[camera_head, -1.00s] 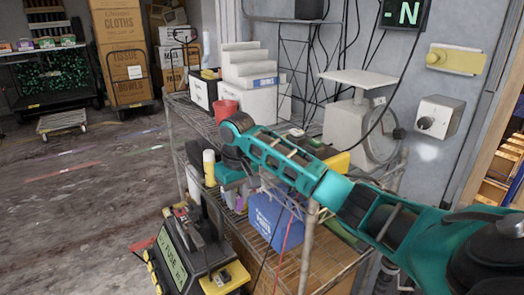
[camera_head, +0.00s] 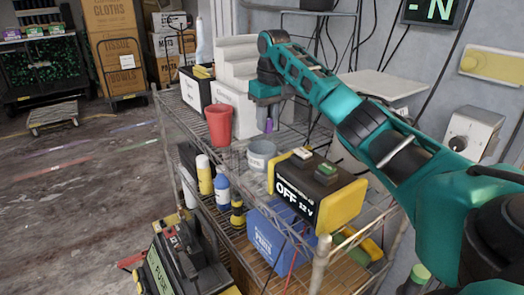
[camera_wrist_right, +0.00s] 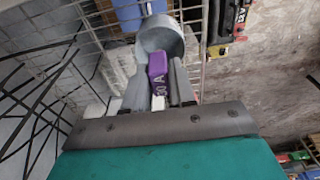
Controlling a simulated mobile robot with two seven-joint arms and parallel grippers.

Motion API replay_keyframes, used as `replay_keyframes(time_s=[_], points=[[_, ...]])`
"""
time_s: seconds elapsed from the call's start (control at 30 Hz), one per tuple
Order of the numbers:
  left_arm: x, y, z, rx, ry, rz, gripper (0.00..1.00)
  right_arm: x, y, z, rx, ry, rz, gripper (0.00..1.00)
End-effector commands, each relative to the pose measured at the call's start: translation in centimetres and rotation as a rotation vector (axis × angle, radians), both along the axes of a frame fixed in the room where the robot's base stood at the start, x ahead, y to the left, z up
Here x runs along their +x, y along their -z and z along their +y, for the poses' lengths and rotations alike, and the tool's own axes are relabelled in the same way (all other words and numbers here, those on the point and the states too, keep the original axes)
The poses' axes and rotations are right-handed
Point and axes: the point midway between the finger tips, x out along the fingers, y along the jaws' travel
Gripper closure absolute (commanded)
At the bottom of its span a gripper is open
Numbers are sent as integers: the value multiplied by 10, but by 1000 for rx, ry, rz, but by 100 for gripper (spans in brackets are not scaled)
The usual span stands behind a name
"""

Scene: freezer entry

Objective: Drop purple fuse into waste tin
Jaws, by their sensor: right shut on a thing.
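The purple fuse (camera_head: 268,125) is held upright between the fingers of my right gripper (camera_head: 266,112), above the upper shelf. In the right wrist view the purple fuse (camera_wrist_right: 157,65), with white lettering ending in "A", sits between the two fingertips (camera_wrist_right: 158,90). A grey open tin (camera_head: 262,157), likely the waste tin, stands on the upper shelf. The fuse is just behind and above it in the head view. In the right wrist view the tin (camera_wrist_right: 160,32) lies just beyond the fuse. My left gripper is not in view.
A red cup (camera_head: 218,124) stands left of the tin. A black and yellow box marked OFF 12 V (camera_head: 308,192) stands to its right. A blue bin (camera_head: 277,238) and bottles are on the lower shelf.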

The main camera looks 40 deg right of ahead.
Motion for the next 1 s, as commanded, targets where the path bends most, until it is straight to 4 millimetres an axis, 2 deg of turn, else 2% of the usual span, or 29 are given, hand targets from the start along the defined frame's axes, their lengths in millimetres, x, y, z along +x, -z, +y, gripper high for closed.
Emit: replay_keyframes(time_s=[0.27, 0.5, 0.7, 1.0], points=[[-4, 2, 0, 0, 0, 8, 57, -1, 18, 0, 1, 0, 1, 100], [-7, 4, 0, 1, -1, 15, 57, -1, 46, 0, 1, -1, 2, 100], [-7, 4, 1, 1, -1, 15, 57, -1, 63, 1, 0, 0, 1, 100], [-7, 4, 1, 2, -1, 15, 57, -1, 68, 0, 1, 0, -1, 100]])
